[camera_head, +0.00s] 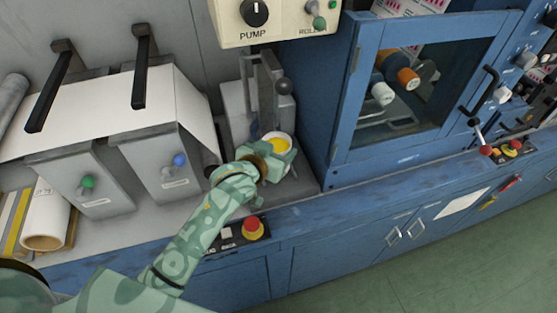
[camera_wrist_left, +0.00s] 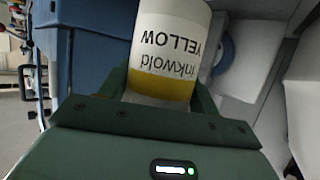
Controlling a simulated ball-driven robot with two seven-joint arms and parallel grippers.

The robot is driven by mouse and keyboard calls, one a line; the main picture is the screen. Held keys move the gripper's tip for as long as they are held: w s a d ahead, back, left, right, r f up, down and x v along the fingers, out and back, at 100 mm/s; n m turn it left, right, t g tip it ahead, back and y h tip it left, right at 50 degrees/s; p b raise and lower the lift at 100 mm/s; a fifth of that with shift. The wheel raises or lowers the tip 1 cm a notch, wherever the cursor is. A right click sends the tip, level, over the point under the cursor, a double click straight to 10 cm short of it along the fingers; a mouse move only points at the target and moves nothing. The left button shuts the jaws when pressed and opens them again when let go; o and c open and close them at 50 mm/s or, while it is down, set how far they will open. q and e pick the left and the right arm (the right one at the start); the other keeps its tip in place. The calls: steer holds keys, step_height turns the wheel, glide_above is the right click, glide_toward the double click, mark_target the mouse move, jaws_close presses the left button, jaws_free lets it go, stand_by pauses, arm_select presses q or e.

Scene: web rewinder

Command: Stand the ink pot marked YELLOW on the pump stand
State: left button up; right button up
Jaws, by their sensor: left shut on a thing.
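The ink pot marked YELLOW (camera_wrist_left: 170,50) is white with a yellow band and shows upside down in the left wrist view. In the head view the pot (camera_head: 279,138) shows its open top with yellow ink, and it looks about upright. My left gripper (camera_head: 275,155) is shut on the pot; its green fingers also show on both sides of the pot in the left wrist view (camera_wrist_left: 160,92). The grey pump stand (camera_head: 235,105) is just behind the pot. I cannot tell whether the pot touches it. My right gripper is not in view.
A PUMP control box (camera_head: 290,18) hangs above. A blue cabinet (camera_head: 340,110) with a window stands close on the right. Two grey units with black handles (camera_head: 140,65) stand left. A red stop button (camera_head: 253,226) is on the front edge below my arm.

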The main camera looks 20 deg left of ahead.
arm_select(q)
steer(key=shift+w+f, duration=0.4)
steer(key=shift+f, duration=0.15)
step_height(320, 180, down, 3)
steer(key=shift+f+b, duration=0.1)
steer(key=shift+b, duration=0.75)
steer(key=o, duration=1.2)
steer(key=shift+s+r, duration=0.15)
steer(key=shift+r, duration=0.05)
steer(key=p+v, duration=0.3)
steer(key=v, duration=0.8)
steer(key=shift+s, duration=0.35)
